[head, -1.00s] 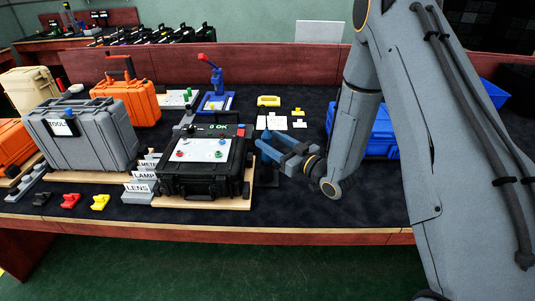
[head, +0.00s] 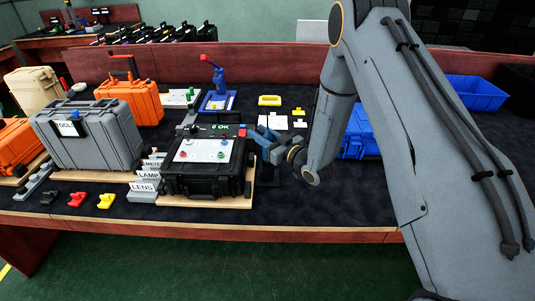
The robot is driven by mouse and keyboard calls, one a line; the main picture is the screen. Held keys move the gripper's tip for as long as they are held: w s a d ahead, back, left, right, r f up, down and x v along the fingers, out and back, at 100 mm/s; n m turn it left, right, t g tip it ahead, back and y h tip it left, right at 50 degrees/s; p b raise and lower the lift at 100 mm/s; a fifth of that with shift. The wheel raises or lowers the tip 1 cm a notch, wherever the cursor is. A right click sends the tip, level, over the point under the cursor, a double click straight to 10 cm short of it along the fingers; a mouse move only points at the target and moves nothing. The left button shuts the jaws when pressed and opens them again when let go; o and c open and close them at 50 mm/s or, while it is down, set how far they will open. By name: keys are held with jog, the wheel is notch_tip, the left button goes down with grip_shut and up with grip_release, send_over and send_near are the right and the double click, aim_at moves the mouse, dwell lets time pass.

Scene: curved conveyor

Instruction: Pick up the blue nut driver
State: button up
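I cannot make out a blue nut driver for certain. My gripper (head: 256,134), with blue-grey fingers, is just right of the black open case (head: 205,182), by the right end of its "OK" display. The fingers point left toward the case, small and foreshortened. I cannot tell whether they are apart or what may be between them. My arm hides part of the table and the blue bin behind it.
A grey "TOOL" case (head: 105,140) and an orange case (head: 138,98) stand at left. A blue clamp with a red handle (head: 217,80) stands behind the black case. A blue bin (head: 357,135) is behind my arm, another (head: 474,92) farther right.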

grip_shut()
jog(key=shift+r, duration=0.1)
notch_tip(320, 180, up, 19)
jog(key=p, duration=0.2)
dwell(1.4)
jog(key=shift+a, duration=0.1)
